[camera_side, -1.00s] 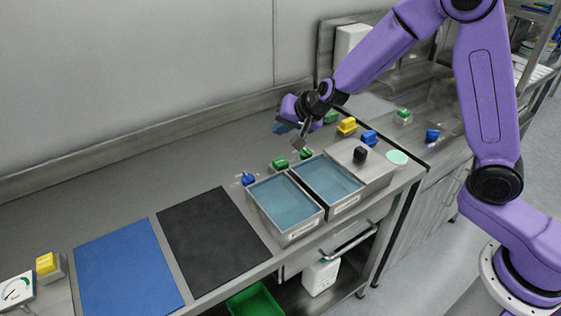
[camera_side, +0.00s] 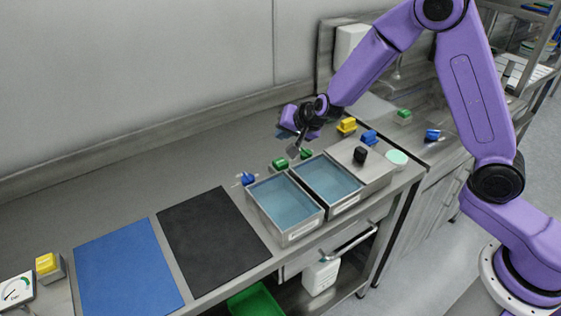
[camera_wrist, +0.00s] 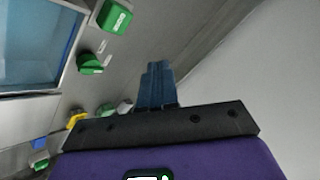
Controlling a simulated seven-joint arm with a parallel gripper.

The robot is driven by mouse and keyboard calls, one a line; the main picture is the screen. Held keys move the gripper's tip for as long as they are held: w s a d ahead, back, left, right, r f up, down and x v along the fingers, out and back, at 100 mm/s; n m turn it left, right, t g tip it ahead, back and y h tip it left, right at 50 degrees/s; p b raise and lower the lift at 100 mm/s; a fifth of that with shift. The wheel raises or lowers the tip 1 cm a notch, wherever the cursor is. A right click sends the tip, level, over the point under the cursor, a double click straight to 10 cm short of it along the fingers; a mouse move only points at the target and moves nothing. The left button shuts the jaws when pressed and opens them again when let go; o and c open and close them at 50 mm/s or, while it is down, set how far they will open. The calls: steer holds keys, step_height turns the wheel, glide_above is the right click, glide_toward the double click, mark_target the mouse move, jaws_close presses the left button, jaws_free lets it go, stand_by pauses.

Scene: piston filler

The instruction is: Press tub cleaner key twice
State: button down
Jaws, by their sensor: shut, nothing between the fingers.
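Which key is the tub cleaner one I cannot tell, as the labels are too small to read. A green block-shaped key (camera_side: 280,164) stands behind the two water-filled tubs; it seems to be the green block with a white label (camera_wrist: 115,17) at the top of the wrist view. A green knob (camera_side: 306,153) stands to its right and also shows in the wrist view (camera_wrist: 90,64). My gripper (camera_side: 293,152) is shut and empty, its tips above the counter close to the green key and knob, apparently apart from both. Its fingers also show in the wrist view (camera_wrist: 157,82).
The left tub (camera_side: 297,232) and right tub (camera_side: 346,206) stand in front. A black knob (camera_side: 360,155) sits on a steel box at right. A blue valve (camera_side: 248,179) is left of the green key. Yellow (camera_side: 346,126) and blue (camera_side: 369,137) blocks stand behind the box.

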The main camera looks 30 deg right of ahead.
mark_target(279, 159)
steer(key=shift+f, duration=2.95)
steer(key=shift+f, duration=0.15)
steer(key=shift+f, duration=0.3)
steer(key=shift+f, duration=0.85)
stand_by(0.7)
steer(key=shift+r, duration=1.3)
steer(key=shift+r, duration=2.5)
